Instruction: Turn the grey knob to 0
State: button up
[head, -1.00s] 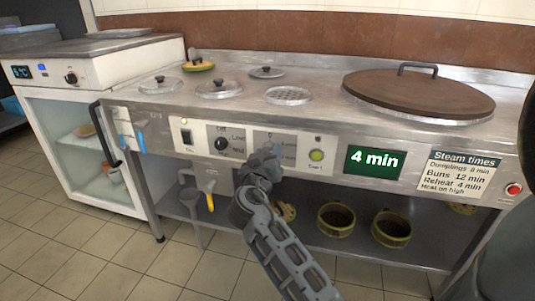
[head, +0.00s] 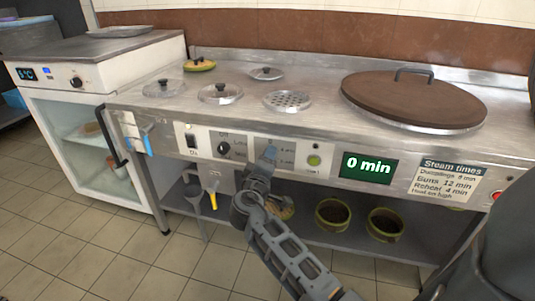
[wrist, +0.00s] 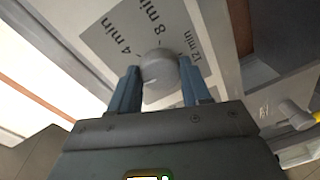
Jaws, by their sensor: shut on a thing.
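The grey knob (wrist: 158,72) sits on a dial panel marked 4 min, 8 min and 12 min in the wrist view. My gripper (wrist: 161,84) is shut on it, with one blue-grey finger on each side. The 0 mark is not visible in the wrist view, and I cannot tell exactly where the knob's pointer stands. In the head view my gripper (head: 266,158) is at the dial panel on the front of the steel counter and hides the knob. The green display (head: 367,168) to the right reads 0 min.
A black knob (head: 224,148) and a switch (head: 191,141) lie left of my gripper. A green button (head: 314,161) is close on its right. A steam times sign (head: 447,180) is further right. Bowls (head: 333,214) stand on the shelf below.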

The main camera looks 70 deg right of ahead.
jog(key=shift+n+p, duration=0.5)
jog(key=shift+n, duration=0.3)
jog(key=o, duration=1.1)
jog(key=shift+c, duration=0.2)
jog(key=shift+a, duration=0.1)
jog(key=a+p, duration=0.1)
jog(key=a, duration=0.6)
jog(key=shift+s+a+r, duration=0.2)
jog(key=shift+s+a, duration=0.1)
jog(key=shift+s, duration=0.1)
